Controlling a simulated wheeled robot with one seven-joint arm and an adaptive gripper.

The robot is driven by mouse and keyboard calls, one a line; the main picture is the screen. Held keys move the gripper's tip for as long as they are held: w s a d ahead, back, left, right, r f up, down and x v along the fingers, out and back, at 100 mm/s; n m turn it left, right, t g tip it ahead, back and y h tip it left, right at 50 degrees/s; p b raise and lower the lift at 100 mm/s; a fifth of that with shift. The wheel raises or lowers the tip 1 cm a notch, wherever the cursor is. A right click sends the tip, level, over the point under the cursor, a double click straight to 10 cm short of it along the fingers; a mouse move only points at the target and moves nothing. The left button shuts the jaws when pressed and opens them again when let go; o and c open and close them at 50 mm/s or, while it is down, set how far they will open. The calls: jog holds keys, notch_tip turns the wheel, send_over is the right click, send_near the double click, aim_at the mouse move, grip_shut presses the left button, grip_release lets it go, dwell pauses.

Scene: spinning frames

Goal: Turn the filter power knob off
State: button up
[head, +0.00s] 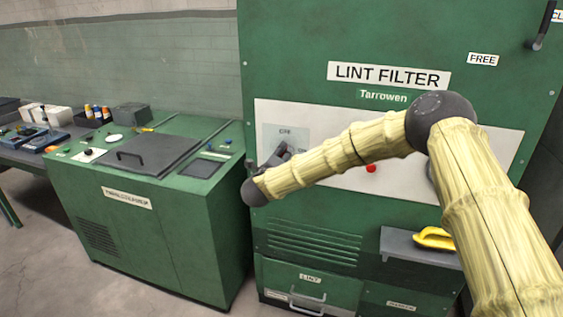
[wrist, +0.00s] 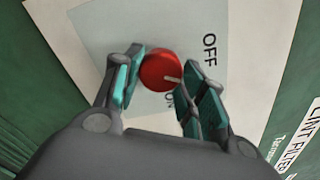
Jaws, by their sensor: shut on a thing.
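The red round filter knob (wrist: 160,70) sits on a pale grey plate in the wrist view. Its white pointer mark points right and slightly down, between the OFF label (wrist: 210,50) and the partly hidden ON label (wrist: 170,99). My gripper (wrist: 162,75) is shut on the knob, one teal-padded finger on each side. In the head view my gripper (head: 279,157) is at the left part of the white panel on the green lint filter cabinet (head: 420,30), and the knob is hidden behind it.
A red button (head: 371,168) is on the same panel, below my forearm. A grey shelf with a yellow-handled tool (head: 436,238) juts out at lower right. A green machine (head: 160,230) stands to the left, beside a bench with boxes and bottles.

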jog(key=n+b, duration=0.1)
jog(key=n, duration=0.5)
jog(key=shift+b, duration=0.4)
dwell(0.3)
jog(key=o, duration=1)
jog(key=shift+o, duration=0.2)
jog(key=v, duration=1.2)
jog(key=shift+r, duration=0.1)
